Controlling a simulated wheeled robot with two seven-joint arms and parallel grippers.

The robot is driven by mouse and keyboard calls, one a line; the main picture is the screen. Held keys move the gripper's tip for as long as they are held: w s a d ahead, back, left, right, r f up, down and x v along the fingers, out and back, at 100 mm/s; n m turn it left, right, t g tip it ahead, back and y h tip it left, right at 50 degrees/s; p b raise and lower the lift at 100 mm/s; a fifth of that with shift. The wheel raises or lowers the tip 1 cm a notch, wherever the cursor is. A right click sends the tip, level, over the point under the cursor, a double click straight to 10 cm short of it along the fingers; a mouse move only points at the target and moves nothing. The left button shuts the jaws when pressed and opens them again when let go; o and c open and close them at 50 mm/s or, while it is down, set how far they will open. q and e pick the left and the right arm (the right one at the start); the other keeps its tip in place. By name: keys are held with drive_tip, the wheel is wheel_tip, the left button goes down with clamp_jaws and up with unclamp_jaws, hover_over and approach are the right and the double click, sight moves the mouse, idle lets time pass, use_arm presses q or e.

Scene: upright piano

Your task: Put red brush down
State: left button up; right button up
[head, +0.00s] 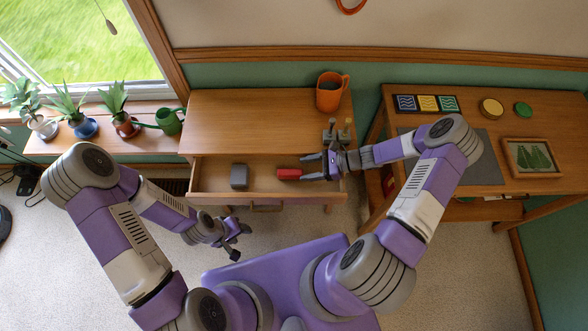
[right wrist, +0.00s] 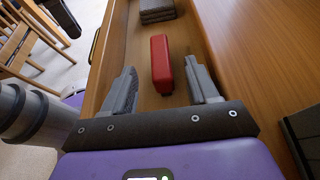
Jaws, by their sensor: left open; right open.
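The red brush (head: 289,174) lies in the open drawer (head: 210,180) of the wooden piano-like cabinet. It also shows as a red block shape (right wrist: 161,65) in the right wrist view, lying on the drawer floor. My right gripper (head: 311,167) is open at the right part of the drawer, with its fingers pointing left toward the brush. In the right wrist view the brush lies ahead of and between the lines of the two open fingers (right wrist: 162,80), apart from both. My left gripper (head: 238,243) is open and empty, low in front of the drawer.
A grey block (head: 239,177) sits in the drawer left of the brush. A desk (head: 540,110) with tiles and a framed picture (head: 532,157) stands at right. Potted plants line the left sill.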

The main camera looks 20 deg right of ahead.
drive_tip(key=v, duration=0.4)
drive_tip(key=shift+s+d+r, duration=0.1)
drive_tip(key=shift+d, duration=0.1)
idle(0.4)
